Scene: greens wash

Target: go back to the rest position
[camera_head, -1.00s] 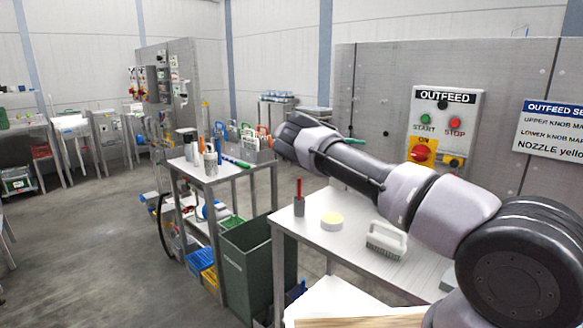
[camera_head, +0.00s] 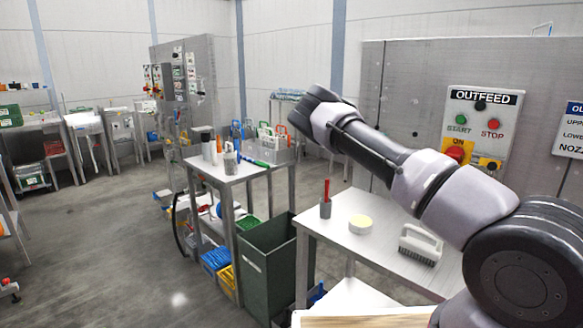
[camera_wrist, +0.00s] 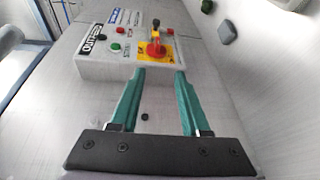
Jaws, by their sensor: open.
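My gripper (camera_wrist: 159,75) shows in the wrist view with its two green fingers apart and nothing between them. Beyond the fingertips is the grey outfeed control box (camera_wrist: 135,45), with its red knob on a yellow plate, and a gap to it cannot be judged. In the head view my arm reaches up and to the left from the lower right, and its fingers are hidden behind the wrist. The outfeed box (camera_head: 481,128) is on the metal wall panel, to the right of my forearm.
Another bench (camera_head: 208,178) holds bottles. Open floor (camera_head: 110,230) lies left.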

